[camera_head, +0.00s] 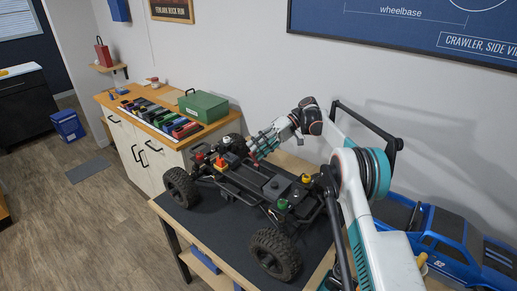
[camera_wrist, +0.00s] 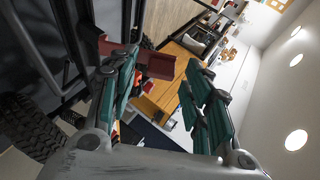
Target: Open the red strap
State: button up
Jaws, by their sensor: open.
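A red strap (camera_wrist: 155,65) shows in the wrist view as a flat red piece sticking out from the crawler's dark frame. It reaches into the space between my fingers, close to the left fingertip; I cannot tell whether they touch. In the head view a small red part, likely the same strap (camera_head: 254,159), shows just below my fingertips. My gripper (camera_head: 260,146) is open at the crawler's far side. Its teal fingers (camera_wrist: 162,58) stand apart in the wrist view. The crawler chassis (camera_head: 240,184) stands on its wheels on a dark mat.
The dark mat (camera_head: 210,241) covers the workbench. A blue truck body (camera_head: 440,243) lies to the right, beside my arm. A cabinet (camera_head: 148,158) behind holds a green toolbox (camera_head: 203,106) and a tray of coloured parts (camera_head: 157,116). The wall is close behind my gripper.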

notch_tip(320, 180, up, 10)
dwell(0.6)
